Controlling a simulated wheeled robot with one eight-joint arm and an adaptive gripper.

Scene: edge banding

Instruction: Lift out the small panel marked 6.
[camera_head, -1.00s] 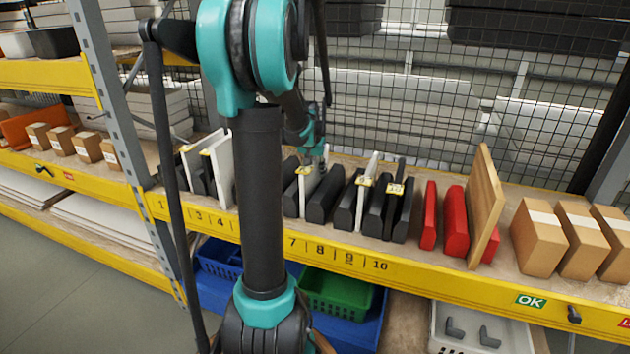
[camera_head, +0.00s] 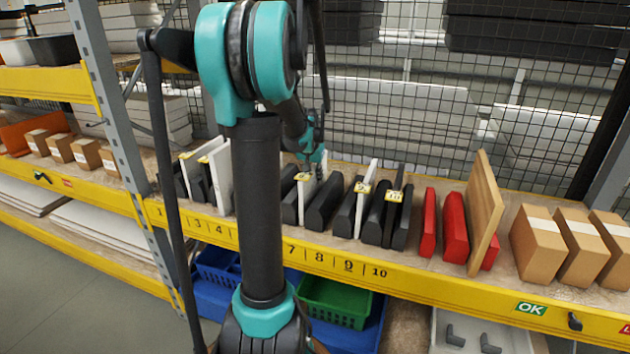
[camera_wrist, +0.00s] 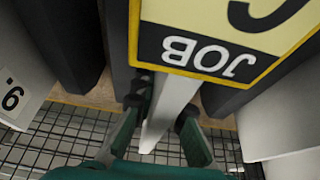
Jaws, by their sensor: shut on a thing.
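My gripper (camera_head: 319,171) is at the top of this panel, partly behind my arm's line of view. In the wrist view my gripper (camera_wrist: 161,110) is shut on the white panel (camera_wrist: 168,107), one finger on each side. Its yellow tag (camera_wrist: 215,38) reads JOB upside down, with the number cut off at the picture's edge. I cannot tell from this whether it is 6.
Dark blocks (camera_head: 323,206) stand close on both sides. Another tagged white panel (camera_head: 366,196) stands to the right, then red blocks (camera_head: 455,224), a wooden board (camera_head: 485,208) and cardboard boxes (camera_head: 545,240). A wire mesh (camera_head: 430,120) closes the back.

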